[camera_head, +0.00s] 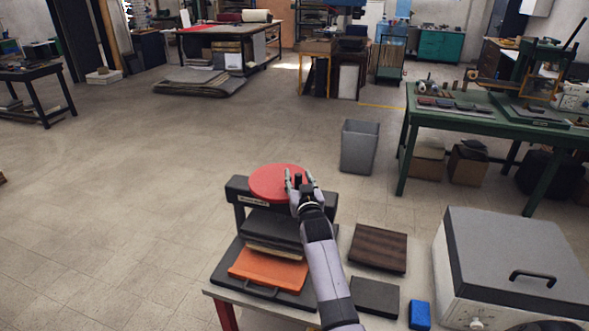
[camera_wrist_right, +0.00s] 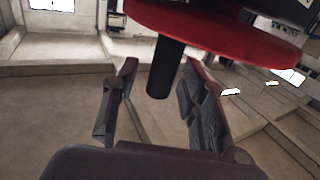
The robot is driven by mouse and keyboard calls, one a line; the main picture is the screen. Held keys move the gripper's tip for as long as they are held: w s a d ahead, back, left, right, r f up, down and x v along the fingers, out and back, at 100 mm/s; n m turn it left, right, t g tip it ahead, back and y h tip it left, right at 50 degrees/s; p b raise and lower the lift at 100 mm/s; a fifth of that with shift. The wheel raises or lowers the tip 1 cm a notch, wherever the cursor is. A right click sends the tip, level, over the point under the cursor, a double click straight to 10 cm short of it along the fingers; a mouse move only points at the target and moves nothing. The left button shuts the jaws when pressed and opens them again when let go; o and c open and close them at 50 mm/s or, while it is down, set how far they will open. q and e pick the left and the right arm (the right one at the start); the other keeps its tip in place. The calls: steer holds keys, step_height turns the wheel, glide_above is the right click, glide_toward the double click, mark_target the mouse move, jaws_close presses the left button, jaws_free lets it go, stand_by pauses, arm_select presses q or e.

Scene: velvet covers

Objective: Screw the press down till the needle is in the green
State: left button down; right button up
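The press stands on the near table, with a dark frame (camera_head: 237,192) and a red disc-shaped wheel (camera_head: 270,180) on top. A small pale label or gauge (camera_head: 254,201) sits on its crossbar; no needle or green zone can be read. Under the crossbar are a dark plate (camera_head: 268,226) and an orange piece (camera_head: 268,268). My right gripper (camera_head: 298,178) is at the wheel's right edge. In the right wrist view it is open, with the black handle (camera_wrist_right: 166,68) of the red wheel (camera_wrist_right: 215,30) between its fingers, gaps on both sides. My left gripper is out of view.
Right of the press lie a brown block (camera_head: 378,247), a dark block (camera_head: 375,296) and a blue block (camera_head: 419,315). A large grey-lidded box (camera_head: 512,250) stands further right. A grey bin (camera_head: 359,146) and a green workbench (camera_head: 480,125) are behind. Floor on the left is clear.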

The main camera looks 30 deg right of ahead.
steer(key=shift+w+d+f, duration=0.1)
steer(key=shift+w+d, duration=0.15)
steer(key=shift+w, duration=0.3)
steer(key=shift+s+a+r, duration=0.15)
steer(key=shift+s+r, duration=0.15)
steer(key=shift+s, duration=0.05)
steer(key=shift+s+a+r, duration=0.1)
steer(key=shift+s, duration=0.05)
steer(key=shift+c, duration=1.9)
steer(key=shift+w+f, duration=0.2)
steer(key=shift+w, duration=0.05)
steer(key=shift+c, duration=1.4)
jaws_close()
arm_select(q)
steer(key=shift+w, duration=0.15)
